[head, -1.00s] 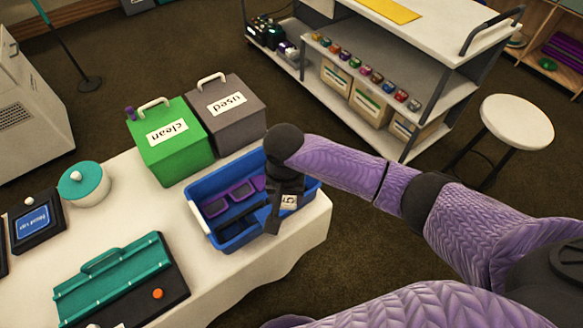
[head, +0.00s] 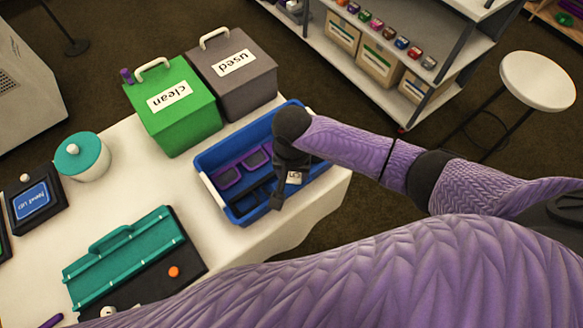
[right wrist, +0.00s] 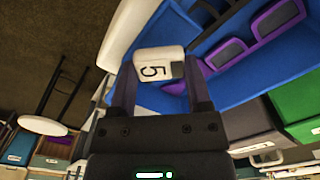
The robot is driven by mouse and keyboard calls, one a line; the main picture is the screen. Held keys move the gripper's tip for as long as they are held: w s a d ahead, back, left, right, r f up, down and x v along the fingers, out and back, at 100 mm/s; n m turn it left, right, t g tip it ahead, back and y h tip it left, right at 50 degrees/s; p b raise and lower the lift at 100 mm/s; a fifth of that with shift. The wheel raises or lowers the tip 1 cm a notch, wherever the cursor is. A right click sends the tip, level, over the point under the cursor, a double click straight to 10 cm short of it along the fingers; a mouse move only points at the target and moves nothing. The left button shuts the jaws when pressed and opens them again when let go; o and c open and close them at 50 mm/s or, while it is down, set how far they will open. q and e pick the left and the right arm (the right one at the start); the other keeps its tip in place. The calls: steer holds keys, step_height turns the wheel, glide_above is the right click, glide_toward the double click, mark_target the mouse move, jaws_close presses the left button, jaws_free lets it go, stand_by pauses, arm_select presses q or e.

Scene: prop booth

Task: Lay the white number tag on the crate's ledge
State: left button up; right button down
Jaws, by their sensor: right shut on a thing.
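The white number tag (right wrist: 150,60), marked with a 5, is between the fingertips of my right gripper (right wrist: 160,72) in the right wrist view. The tag also shows small in the head view (head: 295,178). My right gripper (head: 287,182) is shut on it, over the right end of the blue crate (head: 212,165). The crate stands on the white table, with purple-framed goggles (head: 228,178) inside. My gripper hides part of the crate's right end, and I cannot tell whether the tag touches the crate. My left gripper is not in view.
A green box marked clean (head: 180,125) and a grey box marked used (head: 245,95) stand behind the crate. A teal tray (head: 125,250) lies on a black mat at the front left. A white stool (head: 537,80) and a shelf cart (head: 385,60) stand beyond.

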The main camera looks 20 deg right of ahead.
mark_target(292, 174)
steer(key=shift+f, duration=0.35)
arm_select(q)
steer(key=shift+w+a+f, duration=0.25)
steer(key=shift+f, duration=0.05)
arm_select(e)
steer(key=shift+r, duration=0.15)
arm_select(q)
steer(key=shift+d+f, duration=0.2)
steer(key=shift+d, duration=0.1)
arm_select(e)
steer(key=shift+f, duration=0.35)
jaws_free()
step_height(292, 174, up, 10)
steer(key=p, duration=0.4)
steer(key=shift+f, duration=0.25)
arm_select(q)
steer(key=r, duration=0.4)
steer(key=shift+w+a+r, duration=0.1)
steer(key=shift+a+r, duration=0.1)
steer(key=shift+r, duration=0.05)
arm_select(e)
steer(key=shift+r, duration=0.2)
